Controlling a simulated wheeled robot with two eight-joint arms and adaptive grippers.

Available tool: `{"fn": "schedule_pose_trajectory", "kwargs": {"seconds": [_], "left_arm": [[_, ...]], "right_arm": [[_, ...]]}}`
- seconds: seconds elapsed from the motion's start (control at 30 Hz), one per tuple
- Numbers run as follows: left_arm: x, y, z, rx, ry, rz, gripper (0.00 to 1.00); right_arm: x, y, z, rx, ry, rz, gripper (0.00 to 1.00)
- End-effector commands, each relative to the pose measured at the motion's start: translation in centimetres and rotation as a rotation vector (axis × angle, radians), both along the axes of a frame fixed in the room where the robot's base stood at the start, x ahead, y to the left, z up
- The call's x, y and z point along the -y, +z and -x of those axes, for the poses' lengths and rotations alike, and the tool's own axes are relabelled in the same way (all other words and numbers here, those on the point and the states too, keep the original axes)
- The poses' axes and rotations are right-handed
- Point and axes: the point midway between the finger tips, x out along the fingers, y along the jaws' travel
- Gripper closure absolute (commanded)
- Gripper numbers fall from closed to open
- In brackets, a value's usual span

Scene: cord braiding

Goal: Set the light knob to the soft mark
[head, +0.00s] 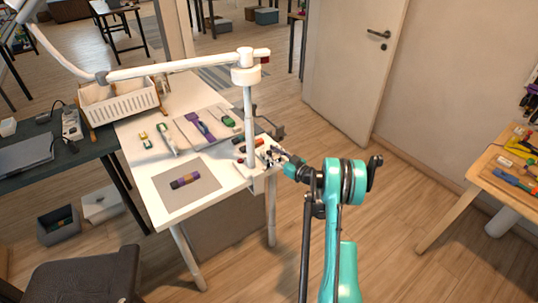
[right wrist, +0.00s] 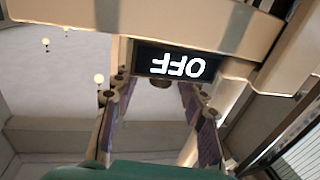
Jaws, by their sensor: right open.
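A white lamp stand (head: 249,110) rises at the right end of the white table, with a long jointed arm reaching left. My right gripper (head: 268,154) is at the table's right edge, close to the foot of the stand. In the right wrist view my right gripper (right wrist: 157,88) is open, its two fingers apart with nothing visibly held. Just beyond the fingertips, a dark display (right wrist: 176,64) on a pale beam reads OFF, upside down. I cannot clearly make out the knob or the soft mark. My left gripper is not in view.
A workbench (head: 490,175) with tools stands at the right. The floor between is clear.

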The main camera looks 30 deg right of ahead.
Motion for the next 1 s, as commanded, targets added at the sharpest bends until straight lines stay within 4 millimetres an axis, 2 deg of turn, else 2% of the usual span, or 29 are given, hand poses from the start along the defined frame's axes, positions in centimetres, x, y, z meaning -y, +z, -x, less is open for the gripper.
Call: {"fn": "schedule_pose_trajectory", "kwargs": {"seconds": [0.13,0.37,0.5,0.53,1.0], "left_arm": [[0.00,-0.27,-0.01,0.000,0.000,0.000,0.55],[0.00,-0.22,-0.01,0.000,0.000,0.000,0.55],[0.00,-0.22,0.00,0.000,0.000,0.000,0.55],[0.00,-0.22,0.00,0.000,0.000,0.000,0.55],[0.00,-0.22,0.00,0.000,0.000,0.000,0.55]], "right_arm": [[-0.31,-0.01,-0.77,0.000,0.001,0.000,0.57],[-0.29,0.07,-0.82,0.000,0.001,0.000,0.57],[-0.28,0.06,-0.81,0.000,0.001,0.000,0.94],[-0.28,0.06,-0.81,0.000,0.001,0.000,1.00],[-0.36,0.06,-0.78,0.000,-0.072,0.000,1.00]]}}
